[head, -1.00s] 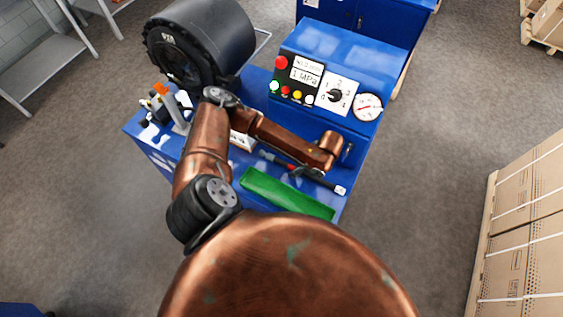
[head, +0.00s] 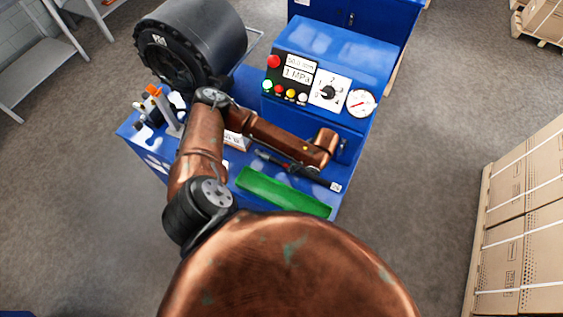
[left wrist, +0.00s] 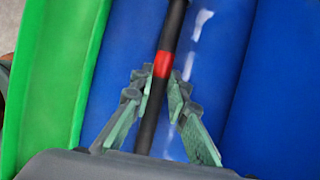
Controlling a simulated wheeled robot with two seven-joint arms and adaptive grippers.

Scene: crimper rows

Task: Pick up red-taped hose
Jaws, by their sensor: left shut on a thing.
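The red-taped hose (left wrist: 173,30) is black, with a red band (left wrist: 163,65) around it. In the left wrist view it runs lengthwise between the fingers of my left gripper (left wrist: 157,84), which is shut on it close to the band. In the head view the hose (head: 322,181) lies in line between the green tray and the control box, with a pale label at its right end. My arm hides part of it and most of the gripper there. I cannot tell whether the hose is clear of the surface. My right gripper is not in view.
The green tray (head: 283,192) is beside the hose on the blue bench. The blue control box (head: 330,50) with buttons and a gauge (head: 361,102) stands behind. A large black drum machine (head: 190,45) and an orange-capped item (head: 153,90) are at left. Cartons (head: 525,230) stand right.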

